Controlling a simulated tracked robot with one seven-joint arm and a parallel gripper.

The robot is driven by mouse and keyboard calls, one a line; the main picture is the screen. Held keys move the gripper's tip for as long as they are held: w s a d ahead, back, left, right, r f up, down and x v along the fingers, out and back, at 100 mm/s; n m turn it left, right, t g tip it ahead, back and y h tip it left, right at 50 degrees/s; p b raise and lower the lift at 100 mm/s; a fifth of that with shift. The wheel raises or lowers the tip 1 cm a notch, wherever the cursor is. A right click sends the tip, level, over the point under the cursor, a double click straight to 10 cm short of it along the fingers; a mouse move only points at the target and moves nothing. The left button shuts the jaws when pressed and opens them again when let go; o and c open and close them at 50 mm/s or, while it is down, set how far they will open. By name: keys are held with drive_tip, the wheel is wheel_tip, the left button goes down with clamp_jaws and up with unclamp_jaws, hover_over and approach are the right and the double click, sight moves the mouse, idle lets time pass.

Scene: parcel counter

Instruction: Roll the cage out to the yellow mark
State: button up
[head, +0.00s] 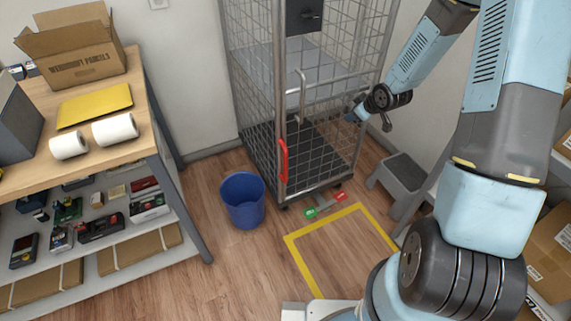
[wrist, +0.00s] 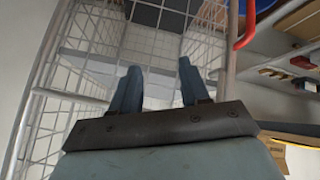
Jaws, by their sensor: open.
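The wire-mesh roll cage (head: 313,146) stands upright on the wood floor against the back wall. It has a red upright handle (head: 284,160) at its front left edge and a green and red pedal (head: 325,206) low at its front. The yellow mark (head: 291,252) is a taped outline on the floor in front of the cage, partly hidden by my arm. My gripper (head: 353,117) is at the cage's right side. In the wrist view my gripper (wrist: 158,84) is open, its two fingers apart with mesh beyond them. I cannot tell whether they touch it. The red handle (wrist: 244,28) shows there, away from the fingers.
A blue bin (head: 243,200) stands on the floor just left of the cage's front. A grey step stool (head: 403,178) is right of the cage. A wooden workbench (head: 100,153) with shelves fills the left. Cardboard boxes (head: 548,245) are at the right. The floor inside the mark looks clear.

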drive_tip(key=a+f+n+y, duration=0.1)
drive_tip(key=a+f+y, duration=0.25)
drive_tip(key=f, duration=0.55)
drive_tip(key=m+t+y, duration=0.3)
drive_tip(key=t+y, duration=0.2)
drive_tip(key=t, duration=0.1)
approach(287, 165)
drive_tip(key=x, duration=1.1)
drive_tip(key=shift+w, duration=0.15)
drive_tip(key=shift+d, duration=0.1)
clamp_jaws()
